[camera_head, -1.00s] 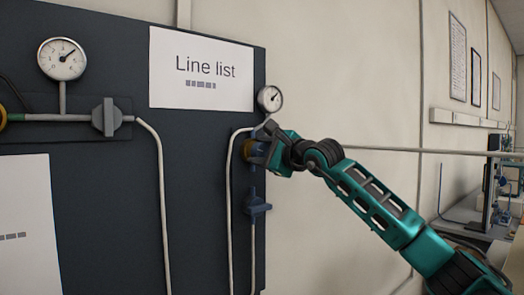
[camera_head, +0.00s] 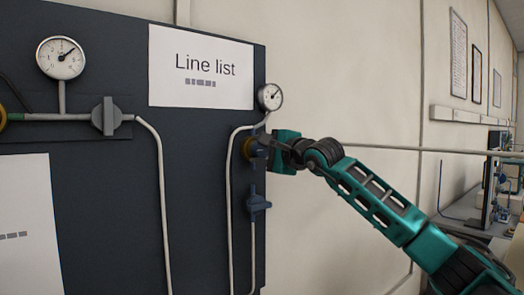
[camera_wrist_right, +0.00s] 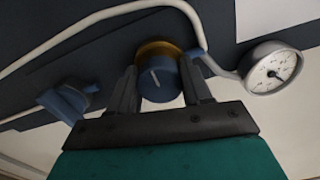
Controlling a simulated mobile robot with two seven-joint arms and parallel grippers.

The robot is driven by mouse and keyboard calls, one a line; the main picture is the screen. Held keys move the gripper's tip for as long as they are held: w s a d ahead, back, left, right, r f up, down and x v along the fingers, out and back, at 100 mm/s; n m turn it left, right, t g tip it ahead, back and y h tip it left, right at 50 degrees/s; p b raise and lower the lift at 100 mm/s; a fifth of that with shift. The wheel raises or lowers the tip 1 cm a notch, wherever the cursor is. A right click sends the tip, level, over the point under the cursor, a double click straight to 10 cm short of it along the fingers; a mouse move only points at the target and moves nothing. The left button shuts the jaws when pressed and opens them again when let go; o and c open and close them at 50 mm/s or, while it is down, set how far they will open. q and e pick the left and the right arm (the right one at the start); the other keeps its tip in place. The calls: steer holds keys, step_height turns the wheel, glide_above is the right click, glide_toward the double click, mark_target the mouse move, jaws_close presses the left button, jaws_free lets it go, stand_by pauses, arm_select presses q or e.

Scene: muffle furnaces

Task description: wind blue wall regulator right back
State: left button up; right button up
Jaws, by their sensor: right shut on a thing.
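The blue wall regulator is on the right edge of the dark panel. Its blue knob (camera_wrist_right: 160,80) with a pale index line and a yellow collar (camera_wrist_right: 157,50) shows in the right wrist view. My right gripper (camera_wrist_right: 158,88) has one finger on each side of the knob and is shut on it. My left gripper is not in view.
A blue valve (camera_head: 258,203) is below the regulator on the same line; it also shows in the right wrist view (camera_wrist_right: 68,100). A grey-knobbed regulator (camera_head: 108,117) with a larger gauge (camera_head: 61,58) is at the left. Bare wall (camera_head: 330,80) lies to the right.

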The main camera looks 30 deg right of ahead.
steer(key=o, duration=1.1)
steer(key=shift+c, duration=0.2)
steer(key=shift+s, duration=0.1)
steer(key=s+b, duration=0.4)
steer(key=s, duration=0.8)
steer(key=shift+s+d+b, duration=0.3)
steer(key=shift+s+d, duration=0.05)
steer(key=shift+d, duration=0.1)
